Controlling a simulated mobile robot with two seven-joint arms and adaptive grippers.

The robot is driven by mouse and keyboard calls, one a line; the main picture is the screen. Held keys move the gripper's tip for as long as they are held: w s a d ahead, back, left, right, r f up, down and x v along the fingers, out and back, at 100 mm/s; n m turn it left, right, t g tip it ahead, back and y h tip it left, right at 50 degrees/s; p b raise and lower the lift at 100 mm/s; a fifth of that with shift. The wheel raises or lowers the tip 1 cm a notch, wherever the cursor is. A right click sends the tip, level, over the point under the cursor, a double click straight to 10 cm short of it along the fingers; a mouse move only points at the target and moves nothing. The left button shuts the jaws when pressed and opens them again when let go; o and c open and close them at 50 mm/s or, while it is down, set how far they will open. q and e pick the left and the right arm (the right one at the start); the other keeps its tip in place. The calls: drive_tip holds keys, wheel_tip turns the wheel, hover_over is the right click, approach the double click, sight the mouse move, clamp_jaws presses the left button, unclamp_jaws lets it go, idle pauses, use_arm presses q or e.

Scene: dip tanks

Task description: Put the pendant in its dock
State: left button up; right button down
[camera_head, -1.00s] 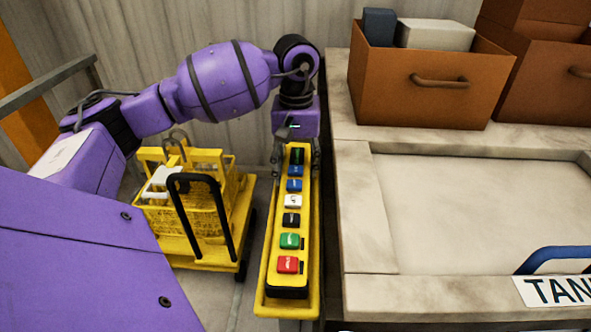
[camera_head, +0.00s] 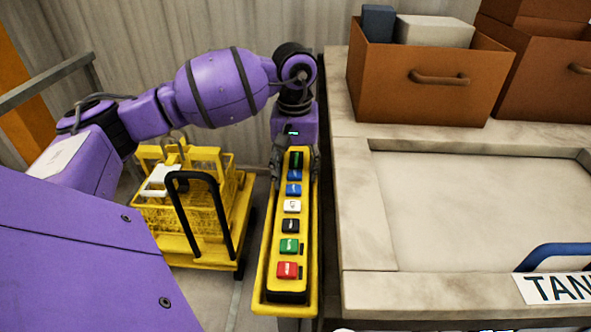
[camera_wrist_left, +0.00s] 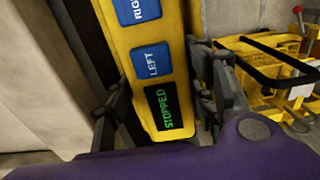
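The pendant (camera_head: 291,216) is a long yellow control box with a row of coloured buttons and a small screen at its far end. In the left wrist view the pendant (camera_wrist_left: 152,88) shows blue LEFT and RIGHT buttons and a green STOPPED readout. My left gripper (camera_head: 296,165) has a finger on each side of the pendant's far end and looks shut on it. The dock (camera_head: 286,308) is a yellow open tray whose rim shows around the pendant. The pendant lies within its outline; I cannot tell whether it rests on the bottom. My right gripper is not in view.
A stone-topped tank (camera_head: 362,225) stands close on the right. Brown boxes (camera_head: 430,90) sit on its far ledge. A yellow trolley (camera_head: 185,210) with a black handle stands left of the dock. A grey rail (camera_head: 45,83) is at the far left.

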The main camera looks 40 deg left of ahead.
use_arm(q)
drive_tip(key=shift+o, duration=1.3)
drive_tip(key=shift+s+f, duration=0.15)
drive_tip(key=shift+f, duration=0.35)
drive_tip(key=shift+a, duration=0.1)
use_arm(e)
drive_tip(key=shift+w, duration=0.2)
use_arm(q)
drive_tip(key=shift+r, duration=0.1)
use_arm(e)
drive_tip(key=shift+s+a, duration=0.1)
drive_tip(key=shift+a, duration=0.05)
use_arm(q)
drive_tip(key=shift+r, duration=0.35)
drive_tip(key=shift+r+p, duration=0.5)
drive_tip(key=shift+r, duration=0.1)
wheel_tip(320, 180, up, 12)
drive_tip(key=b, duration=0.1)
drive_tip(key=shift+f, duration=0.2)
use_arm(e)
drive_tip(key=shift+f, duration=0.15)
